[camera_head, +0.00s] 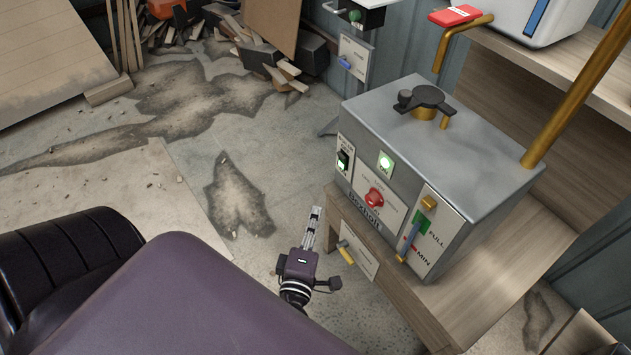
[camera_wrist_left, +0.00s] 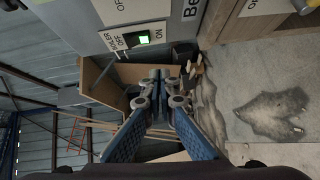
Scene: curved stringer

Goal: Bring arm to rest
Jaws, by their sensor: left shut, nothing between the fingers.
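My left gripper (camera_head: 315,212) points away from me over the floor, just left of the wooden stand under the grey machine. Its fingers are together with nothing between them. In the left wrist view the closed fingers (camera_wrist_left: 160,75) show at the centre, below the machine's boiler switch. A gap shows between the gripper and the machine front. My right gripper is not in view.
Scrap wood (camera_head: 262,55) lies at the back. The stained floor to the left is open.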

